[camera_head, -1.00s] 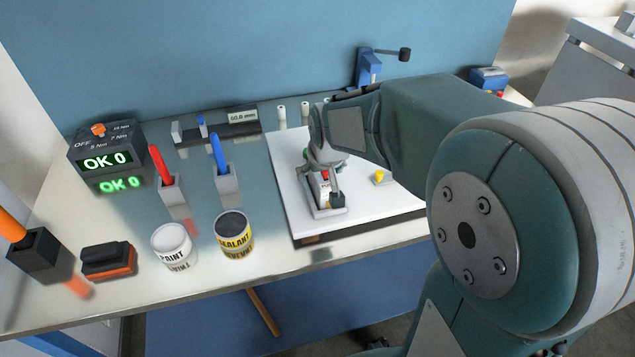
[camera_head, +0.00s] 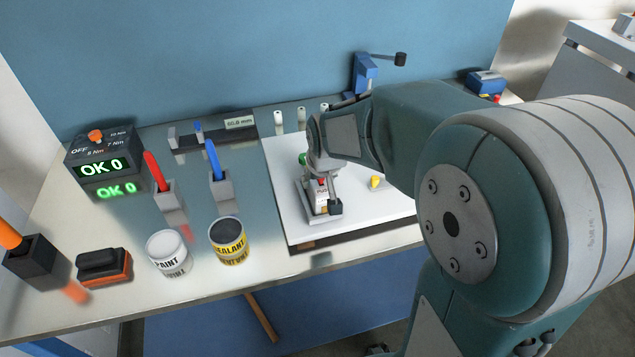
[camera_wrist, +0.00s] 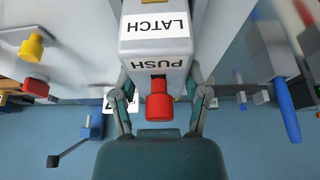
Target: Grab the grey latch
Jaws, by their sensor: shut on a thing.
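The grey latch (camera_wrist: 156,47) is a pale block with "LATCH" and "PUSH" labels and a red button (camera_wrist: 159,101) on its end. In the head view the latch (camera_head: 321,198) stands in a grey holder on a white board (camera_head: 285,190), partly hidden by my gripper. My gripper (camera_wrist: 160,80) has one finger on each side of the block and is shut on it, with the red button between the fingers. In the head view my gripper (camera_head: 322,177) reaches down over the latch from above.
A yellow knob (camera_head: 376,182) stands on the board to the right. A sealant can (camera_head: 230,242), a paint can (camera_head: 168,254), and red (camera_head: 155,172) and blue (camera_head: 214,161) handles in holders stand to the left. A blue clamp-like device (camera_head: 365,74) is behind.

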